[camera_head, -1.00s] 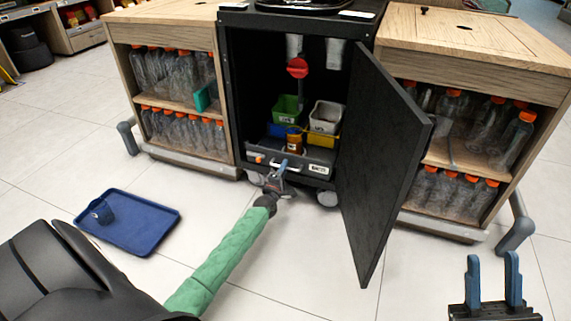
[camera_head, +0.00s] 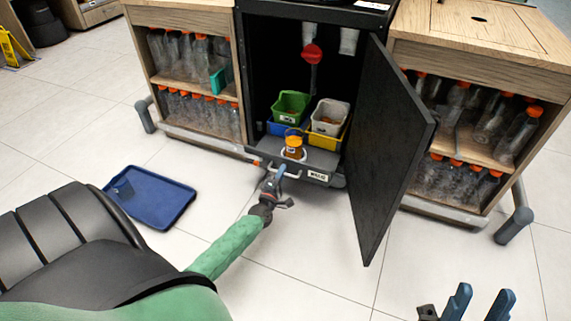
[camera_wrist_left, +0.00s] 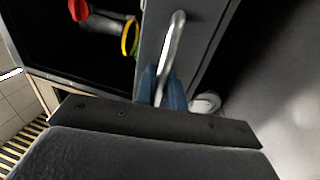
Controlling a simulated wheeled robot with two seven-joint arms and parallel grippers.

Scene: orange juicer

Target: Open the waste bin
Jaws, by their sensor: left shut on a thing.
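The waste bin is a grey pull-out drawer (camera_head: 318,176) low in the black cabinet (camera_head: 262,60), and it stands partly out past the cabinet front. A label is on its front. My left gripper (camera_head: 278,176) is shut on the drawer's metal handle (camera_head: 291,173). In the left wrist view, the blue fingers (camera_wrist_left: 161,88) close around the silver handle (camera_wrist_left: 174,45). My right gripper (camera_head: 479,303) is at the bottom right, its two blue fingers apart, with nothing between them; its lower part is cut off by the picture edge.
The cabinet's black door (camera_head: 385,150) hangs open to the right. Green (camera_head: 290,106) and white (camera_head: 329,117) containers and an orange jar (camera_head: 294,144) sit in the drawer. Bottle shelves flank the cabinet.

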